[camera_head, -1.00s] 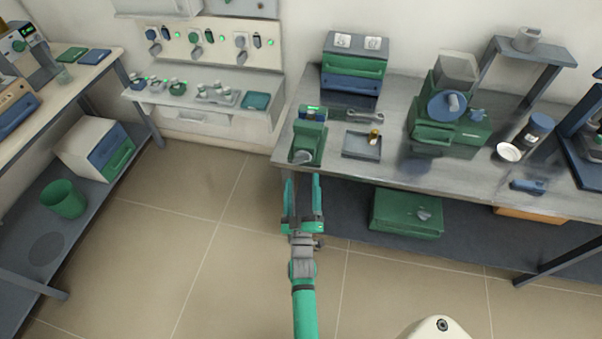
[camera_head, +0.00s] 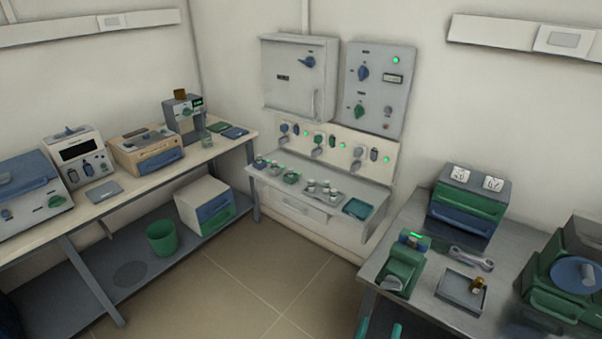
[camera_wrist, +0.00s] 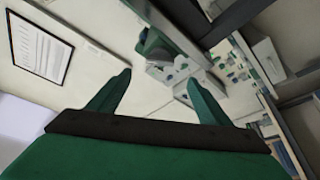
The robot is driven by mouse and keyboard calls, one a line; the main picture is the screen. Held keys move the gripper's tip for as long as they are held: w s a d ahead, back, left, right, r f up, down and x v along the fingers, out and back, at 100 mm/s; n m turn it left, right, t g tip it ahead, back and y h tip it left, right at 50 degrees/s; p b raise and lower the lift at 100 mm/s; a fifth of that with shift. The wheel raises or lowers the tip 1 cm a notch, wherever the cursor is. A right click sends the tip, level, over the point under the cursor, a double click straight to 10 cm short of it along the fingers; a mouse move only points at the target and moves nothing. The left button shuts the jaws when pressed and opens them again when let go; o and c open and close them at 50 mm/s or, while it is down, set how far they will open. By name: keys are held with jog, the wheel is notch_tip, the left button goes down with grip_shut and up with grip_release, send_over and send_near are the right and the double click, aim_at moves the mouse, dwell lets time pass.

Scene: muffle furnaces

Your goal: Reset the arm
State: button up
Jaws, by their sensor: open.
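My gripper (camera_wrist: 157,98) is open and empty in the wrist view, its two green fingers spread apart at either side. In the head view only the green tips of my gripper (camera_head: 380,329) show at the bottom edge, in front of the metal bench (camera_head: 420,312). The wrist view is strongly tilted. A framed sheet (camera_wrist: 40,50) hangs on a pale wall at its left.
A green device (camera_head: 402,270) and a small tray (camera_head: 462,291) stand on the metal bench, close to my gripper. A wall shelf (camera_head: 310,205) with small items is at centre. A long bench (camera_head: 60,225) stands left. Tiled floor (camera_head: 265,270) between them is clear.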

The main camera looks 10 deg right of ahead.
jog(key=s+a+f+y, duration=0.1)
jog(key=s+a+y, duration=0.3)
jog(key=s+a, duration=0.45)
jog(key=s+a+f+y, duration=0.1)
jog(key=s+a+y, duration=0.3)
jog(key=a, duration=0.8)
jog(key=s+a+r+g+y, duration=0.1)
jog(key=s+a+r+y, duration=0.1)
jog(key=s+a+r, duration=0.2)
jog(key=s+a+r+g+y, duration=0.1)
jog(key=s+a+r+y, duration=0.2)
jog(key=s+a, duration=0.3)
jog(key=v, duration=0.5)
jog(key=shift+s, duration=0.3)
